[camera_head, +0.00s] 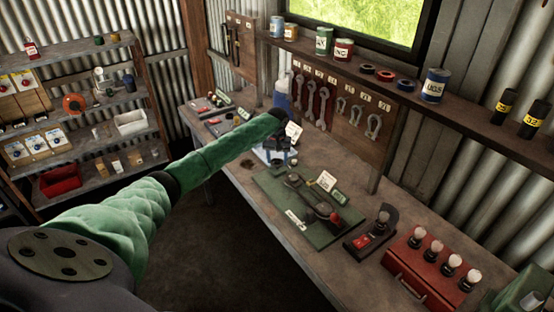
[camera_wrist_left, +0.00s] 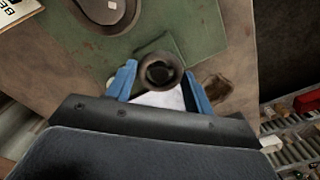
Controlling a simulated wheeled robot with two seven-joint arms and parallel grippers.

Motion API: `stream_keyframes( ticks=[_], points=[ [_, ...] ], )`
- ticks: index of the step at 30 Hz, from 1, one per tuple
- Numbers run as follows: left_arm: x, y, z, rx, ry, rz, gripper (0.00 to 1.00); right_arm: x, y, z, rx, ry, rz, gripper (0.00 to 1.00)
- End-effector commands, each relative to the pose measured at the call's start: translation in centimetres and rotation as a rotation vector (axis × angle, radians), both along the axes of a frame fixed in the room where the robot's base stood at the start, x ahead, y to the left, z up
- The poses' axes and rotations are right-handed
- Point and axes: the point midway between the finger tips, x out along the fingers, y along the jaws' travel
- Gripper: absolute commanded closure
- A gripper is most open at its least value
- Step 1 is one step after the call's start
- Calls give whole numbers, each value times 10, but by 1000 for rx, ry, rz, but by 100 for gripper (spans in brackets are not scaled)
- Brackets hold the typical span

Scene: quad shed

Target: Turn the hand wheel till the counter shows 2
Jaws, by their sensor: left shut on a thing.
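My left gripper (camera_head: 276,156) reaches over the bench beside the green plate (camera_head: 262,184). In the left wrist view its blue fingers (camera_wrist_left: 160,88) are on either side of a dark round knob (camera_wrist_left: 160,72) with a hollow top, and are shut on it. I cannot tell whether these are the hand wheel. A small green box with a pale face (camera_head: 338,197) stands behind; I cannot read a counter number. My right gripper is out of view.
A tool board (camera_head: 340,105) is behind. Shelves (camera_head: 85,130) stand at the left.

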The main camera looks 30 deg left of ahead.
Motion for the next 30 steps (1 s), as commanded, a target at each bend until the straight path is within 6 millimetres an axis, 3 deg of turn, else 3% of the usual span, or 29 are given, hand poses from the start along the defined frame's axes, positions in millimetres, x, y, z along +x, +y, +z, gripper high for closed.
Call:
stream_keyframes(
  ticks=[8, 9, 12, 23, 30],
  points=[
    [2, 1, 3, 1, -5, 1, 71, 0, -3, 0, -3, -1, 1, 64],
    [2, 1, 3, 1, -5, 1, 46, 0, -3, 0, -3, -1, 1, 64],
    [1, 1, 2, 1, -4, 1, 26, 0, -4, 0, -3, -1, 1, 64],
    [1, 0, 3, 0, -3, -1, 26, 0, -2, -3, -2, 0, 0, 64],
    [2, 0, 32, 0, -5, -2, 26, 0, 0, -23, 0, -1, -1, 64]
  ],
)
